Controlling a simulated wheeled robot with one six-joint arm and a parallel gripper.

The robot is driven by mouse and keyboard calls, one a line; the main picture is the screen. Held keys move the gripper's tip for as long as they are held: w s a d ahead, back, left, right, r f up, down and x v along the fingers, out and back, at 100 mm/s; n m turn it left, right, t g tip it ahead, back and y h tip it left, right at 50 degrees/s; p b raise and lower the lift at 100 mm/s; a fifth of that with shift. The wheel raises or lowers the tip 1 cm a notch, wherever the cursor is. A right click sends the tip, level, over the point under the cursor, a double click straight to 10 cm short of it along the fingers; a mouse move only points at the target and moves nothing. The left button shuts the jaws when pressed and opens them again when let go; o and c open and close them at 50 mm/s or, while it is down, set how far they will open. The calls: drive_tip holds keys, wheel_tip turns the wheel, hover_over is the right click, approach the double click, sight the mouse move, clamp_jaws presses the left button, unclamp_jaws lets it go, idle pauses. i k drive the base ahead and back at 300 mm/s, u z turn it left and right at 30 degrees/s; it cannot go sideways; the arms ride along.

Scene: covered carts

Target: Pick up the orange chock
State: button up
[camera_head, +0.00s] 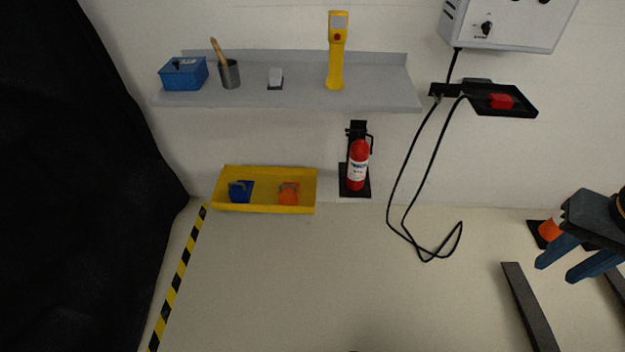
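The orange chock (289,195) sits in the right half of a shallow yellow tray (265,209) at the foot of the wall. A blue chock (241,192) sits to its left in the same tray, with a gap between them. My gripper (556,272) is at the right edge of the view, with its two blue fingers apart and nothing visible between them. It is far to the right of the tray and away from the orange chock.
A fire extinguisher (357,168) hangs right of the tray. A grey shelf (300,95) juts out above it. A black cable (408,190) loops down to the floor. A black cover (80,190) fills the left side. The middle floor is clear.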

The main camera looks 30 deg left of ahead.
sight(288, 191)
drive_tip(key=u, duration=0.2)
drive_tip(key=i, duration=0.85)
drive_tip(key=u, duration=1.25)
drive_tip(key=i, duration=0.7)
drive_tip(key=u, duration=0.75)
